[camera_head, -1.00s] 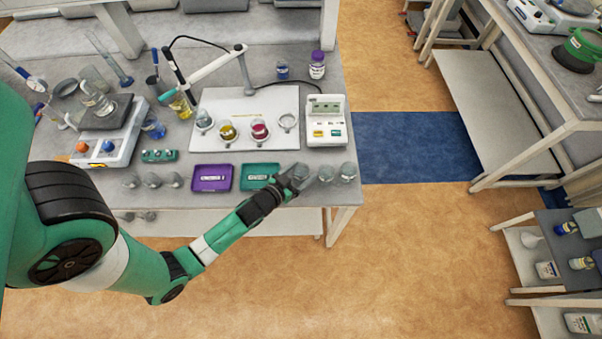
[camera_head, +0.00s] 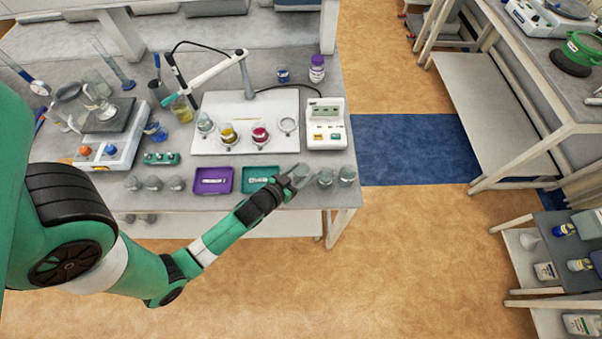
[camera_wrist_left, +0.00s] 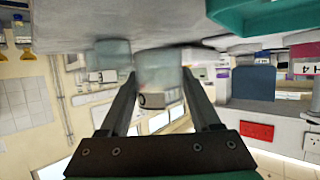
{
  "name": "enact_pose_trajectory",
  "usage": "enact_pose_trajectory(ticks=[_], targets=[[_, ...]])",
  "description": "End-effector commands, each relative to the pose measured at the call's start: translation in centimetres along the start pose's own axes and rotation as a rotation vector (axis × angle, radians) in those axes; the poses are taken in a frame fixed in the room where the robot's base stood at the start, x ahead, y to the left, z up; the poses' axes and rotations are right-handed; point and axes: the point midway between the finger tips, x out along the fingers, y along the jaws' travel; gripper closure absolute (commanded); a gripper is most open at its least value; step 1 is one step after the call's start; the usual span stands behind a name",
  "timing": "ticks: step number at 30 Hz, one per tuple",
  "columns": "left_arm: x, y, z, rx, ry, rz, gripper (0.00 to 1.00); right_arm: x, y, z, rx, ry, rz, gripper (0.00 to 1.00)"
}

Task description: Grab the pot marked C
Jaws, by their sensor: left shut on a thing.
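My left gripper (camera_head: 297,176) is at the front right part of the bench, shut on a small grey pot (camera_head: 301,170). The wrist view is upside down, with the bench top above. Two similar grey pots (camera_head: 325,177) (camera_head: 347,175) stand just right of the gripper. Several more grey pots (camera_head: 153,183) stand in a row left of the purple tray. My right gripper is not in view.
A green tray (camera_head: 253,188) lies beside my gripper, with a purple tray (camera_head: 211,191) left of it. Behind are a white board (camera_head: 245,106) with jars and a white device (camera_head: 326,133). The bench's front edge (camera_head: 225,208) runs under my arm.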

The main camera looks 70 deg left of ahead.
Motion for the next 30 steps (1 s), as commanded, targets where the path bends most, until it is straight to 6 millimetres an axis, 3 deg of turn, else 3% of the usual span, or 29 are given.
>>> enact_pose_trajectory(ticks=[1, 5, 9, 15, 17, 21, 30], targets=[[-0.6, 0.1, -1.3, -0.001, 0.002, 0.002, 0.93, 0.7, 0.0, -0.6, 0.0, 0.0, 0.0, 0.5], [-2.2, 1.6, -2.1, 0.003, 0.004, 0.007, 0.93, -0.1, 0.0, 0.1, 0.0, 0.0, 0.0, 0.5], [-5.5, 4.3, -5.0, 0.005, 0.007, 0.015, 0.93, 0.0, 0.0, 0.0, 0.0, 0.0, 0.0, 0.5], [-8.8, 7.8, -5.6, 0.003, 0.005, 0.014, 0.93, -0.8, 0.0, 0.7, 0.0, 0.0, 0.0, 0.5], [-10.3, 8.7, -7.0, 0.009, -0.004, 0.011, 0.93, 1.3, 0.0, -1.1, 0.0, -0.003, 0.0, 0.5], [-11.4, 9.8, -7.3, 0.004, -0.007, -0.002, 0.93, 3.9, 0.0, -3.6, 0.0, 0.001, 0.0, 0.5], [-12.2, 10.9, -6.8, 0.002, -0.001, 0.0, 0.93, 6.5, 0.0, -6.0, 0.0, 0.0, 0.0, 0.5]])
